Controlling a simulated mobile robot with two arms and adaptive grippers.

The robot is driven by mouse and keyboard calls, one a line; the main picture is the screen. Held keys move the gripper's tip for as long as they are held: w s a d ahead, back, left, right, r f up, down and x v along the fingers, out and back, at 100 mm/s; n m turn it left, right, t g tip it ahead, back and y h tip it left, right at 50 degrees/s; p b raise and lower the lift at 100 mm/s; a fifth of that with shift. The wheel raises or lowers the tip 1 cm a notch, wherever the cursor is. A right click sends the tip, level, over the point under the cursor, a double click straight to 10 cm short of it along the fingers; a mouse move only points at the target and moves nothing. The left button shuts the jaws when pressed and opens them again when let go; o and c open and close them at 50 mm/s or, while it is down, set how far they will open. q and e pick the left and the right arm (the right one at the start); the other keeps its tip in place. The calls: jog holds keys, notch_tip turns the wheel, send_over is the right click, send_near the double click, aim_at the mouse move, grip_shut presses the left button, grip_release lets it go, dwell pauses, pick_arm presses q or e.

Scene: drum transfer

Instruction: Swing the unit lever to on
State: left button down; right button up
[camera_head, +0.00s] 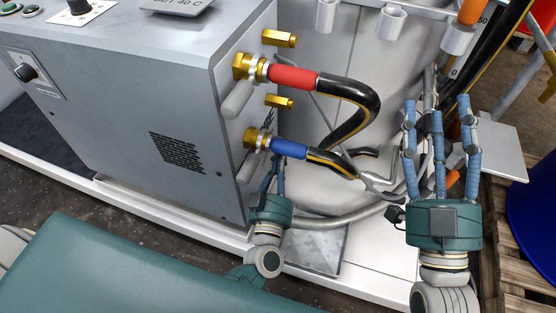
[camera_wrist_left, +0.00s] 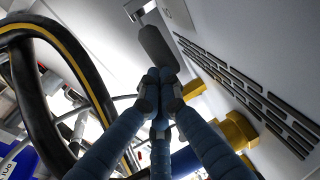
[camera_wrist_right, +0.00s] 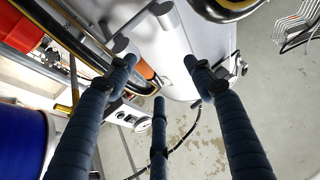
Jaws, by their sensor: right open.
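The grey unit (camera_head: 130,110) stands at the left of the head view. Two grey lever handles are on its right side, an upper one (camera_head: 238,98) beside the red-collared hose and a lower one (camera_head: 248,166) beside the blue-collared hose. My left gripper (camera_head: 273,165) is below the blue collar, its fingertips partly hidden. In the left wrist view its fingers are drawn together (camera_wrist_left: 159,82), just at the end of a grey lever handle (camera_wrist_left: 157,48); I cannot tell whether they touch. My right gripper (camera_head: 436,108) is open and empty, away from the unit.
The red-collared hose (camera_head: 292,78) and blue-collared hose (camera_head: 289,148) stick out from brass fittings and loop right. A pale drum (camera_head: 350,60) stands behind. A blue drum (camera_head: 535,200) and wooden pallet (camera_head: 515,260) are at the right.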

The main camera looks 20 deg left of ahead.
jog(key=s+d+f+g+h+p, duration=0.15)
jog(key=f+g, duration=0.35)
jog(key=f, duration=0.5)
jog(key=d+f+g+h+p, duration=0.2)
jog(key=f+g, duration=0.3)
jog(key=f, duration=0.5)
pick_arm(q)
jog(key=w+r+p, duration=0.1)
jog(key=p, duration=0.1)
jog(key=w+r+g+p, duration=0.1)
jog(key=p, duration=0.1)
jog(key=shift+w, duration=0.25)
pick_arm(e)
jog(key=s+d+f+g+h, duration=0.1)
jog(key=s+f+g, duration=0.3)
jog(key=s, duration=0.4)
jog(key=s+d+f+m+g+h, duration=0.1)
jog(key=s+d+f+g, duration=0.3)
jog(key=s, duration=0.4)
jog(key=shift+s+f+g, duration=0.15)
jog(key=shift+f+g, duration=0.35)
jog(key=shift+f, duration=0.4)
pick_arm(q)
jog(key=shift+w+r+p, duration=0.15)
jog(key=shift+w+p, duration=0.25)
jog(key=shift+p, duration=0.05)
pick_arm(e)
jog(key=shift+r, duration=0.45)
